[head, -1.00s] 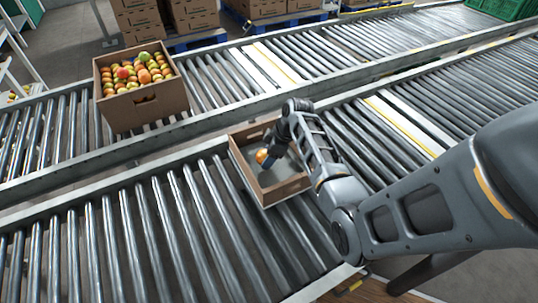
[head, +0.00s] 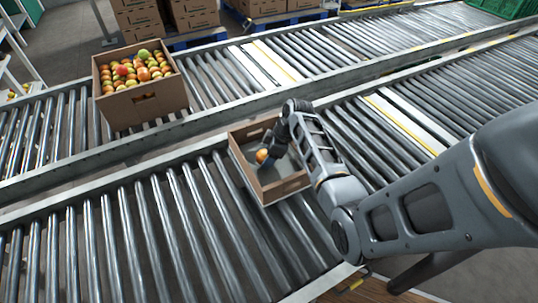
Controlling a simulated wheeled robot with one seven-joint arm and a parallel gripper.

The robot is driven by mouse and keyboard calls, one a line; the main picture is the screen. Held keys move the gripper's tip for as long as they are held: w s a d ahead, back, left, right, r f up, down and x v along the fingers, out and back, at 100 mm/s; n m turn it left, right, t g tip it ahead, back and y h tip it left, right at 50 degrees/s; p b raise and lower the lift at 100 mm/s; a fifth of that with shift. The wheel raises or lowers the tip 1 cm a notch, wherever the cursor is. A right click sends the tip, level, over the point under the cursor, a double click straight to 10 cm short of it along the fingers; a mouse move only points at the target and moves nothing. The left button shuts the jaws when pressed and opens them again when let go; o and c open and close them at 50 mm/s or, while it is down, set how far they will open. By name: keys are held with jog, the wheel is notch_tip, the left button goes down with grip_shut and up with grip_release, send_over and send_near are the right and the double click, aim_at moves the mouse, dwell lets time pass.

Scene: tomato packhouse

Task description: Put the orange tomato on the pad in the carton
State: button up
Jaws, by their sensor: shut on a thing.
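The orange tomato (head: 262,156) is inside the open carton (head: 283,189), near its left side. My gripper (head: 266,161) reaches down into the carton from the right and is shut on the tomato. The fingers are small in view and partly hidden by my wrist. The carton is brown with a grey floor, which looks like the pad (head: 268,176). I cannot tell whether the tomato touches the pad. The carton stands on the near roller conveyor (head: 130,235).
A fuller carton of mixed tomatoes (head: 145,106) stands on the far roller conveyor (head: 335,45) at the left. Stacked boxes (head: 195,15) stand on blue pallets behind. A green crate (head: 500,8) is at the top right. The near rollers left of the open carton are bare.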

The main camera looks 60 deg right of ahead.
jog(key=o, duration=0.8)
jog(key=shift+c, duration=1.4)
notch_tip(320, 180, up, 7)
jog(key=p, duration=0.6)
jog(key=shift+p, duration=0.3)
jog(key=shift+f, duration=0.1)
